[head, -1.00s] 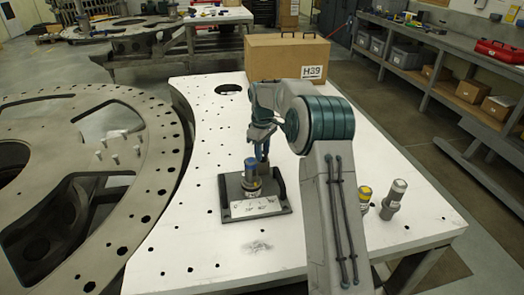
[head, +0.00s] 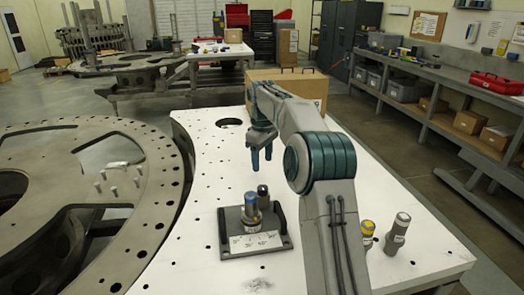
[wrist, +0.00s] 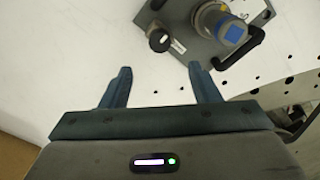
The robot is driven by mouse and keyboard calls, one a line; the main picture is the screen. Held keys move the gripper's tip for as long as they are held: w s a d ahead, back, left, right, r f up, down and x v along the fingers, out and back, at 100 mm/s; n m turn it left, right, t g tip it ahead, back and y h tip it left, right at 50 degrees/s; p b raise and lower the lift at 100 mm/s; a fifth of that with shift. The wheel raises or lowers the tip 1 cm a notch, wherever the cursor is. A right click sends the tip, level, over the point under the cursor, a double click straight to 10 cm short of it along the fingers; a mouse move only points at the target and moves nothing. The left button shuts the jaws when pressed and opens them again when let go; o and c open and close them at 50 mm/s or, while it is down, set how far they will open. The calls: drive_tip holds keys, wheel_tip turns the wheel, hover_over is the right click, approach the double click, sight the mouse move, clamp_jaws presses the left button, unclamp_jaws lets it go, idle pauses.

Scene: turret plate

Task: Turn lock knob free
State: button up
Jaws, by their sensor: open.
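A dark fixture plate (head: 228,222) with a pale angle scale (head: 258,240) stands on the white table. On it is an upright grey cylinder with a blue top (head: 250,208), also in the wrist view (wrist: 232,30). Beside it is a smaller black-topped knob (head: 263,190), also in the wrist view (wrist: 158,40). I cannot tell for sure which is the lock knob. My gripper (head: 262,164) is open and empty above and behind the fixture, fingers pointing down. In the wrist view, the black knob lies just beyond the gap between my fingertips (wrist: 160,68).
Black handles (wrist: 240,50) flank the fixture. Two loose cylinders, one yellow-topped (head: 367,232) and one grey (head: 397,234), stand at the table's right. A cardboard box (head: 285,90) stands at the back. A large holed ring plate (head: 140,200) lies to the left.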

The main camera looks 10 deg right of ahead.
wheel_tip(320, 180, up, 4)
drive_tip(key=shift+f, duration=0.15)
idle(0.3)
